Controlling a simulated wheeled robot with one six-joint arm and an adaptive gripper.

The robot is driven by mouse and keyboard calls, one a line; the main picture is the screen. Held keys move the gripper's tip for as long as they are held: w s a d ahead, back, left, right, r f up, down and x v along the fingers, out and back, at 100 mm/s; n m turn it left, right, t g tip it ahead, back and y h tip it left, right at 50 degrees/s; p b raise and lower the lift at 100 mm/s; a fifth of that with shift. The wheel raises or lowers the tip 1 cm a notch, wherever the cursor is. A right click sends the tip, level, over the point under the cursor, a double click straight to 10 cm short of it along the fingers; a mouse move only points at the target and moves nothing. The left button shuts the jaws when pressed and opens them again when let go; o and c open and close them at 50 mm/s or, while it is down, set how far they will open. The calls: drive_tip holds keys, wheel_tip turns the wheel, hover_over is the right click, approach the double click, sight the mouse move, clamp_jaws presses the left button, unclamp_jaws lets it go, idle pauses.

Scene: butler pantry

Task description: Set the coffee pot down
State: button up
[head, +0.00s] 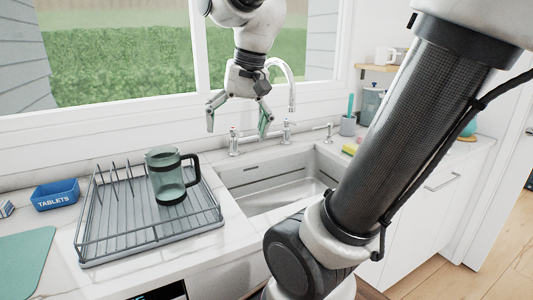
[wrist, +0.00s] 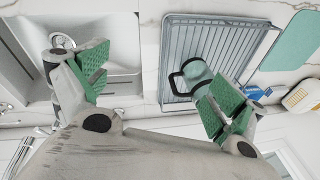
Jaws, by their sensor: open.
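The coffee pot (head: 167,177) is a greenish glass vessel with a black handle and black base band. It stands upright in the wire dish rack (head: 146,240) left of the sink. The pot also shows in the wrist view (wrist: 194,72), seen from above inside the rack (wrist: 178,101). My gripper (head: 238,116) is open and empty, raised over the back of the sink, to the right of and above the pot. Its green-padded fingers (wrist: 158,82) spread wide in the wrist view. One finger is close to the pot in that picture, but the head view shows them apart.
The sink (head: 272,190) with a tall curved faucet (head: 290,85) lies right of the rack. A blue tablets box (head: 55,194) and a green mat (head: 22,262) are at the left. A yellow sponge (head: 350,149) and a brush cup (head: 348,124) stand right of the sink.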

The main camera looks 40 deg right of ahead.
drive_tip(key=s+d+f+n+t+h, duration=0.1)
drive_tip(key=s+d+f+n, duration=0.1)
drive_tip(key=s+f+n, duration=0.3)
drive_tip(key=s, duration=0.2)
drive_tip(key=shift+s+d+t, duration=0.25)
drive_tip(key=shift+s+t, duration=0.15)
idle(0.7)
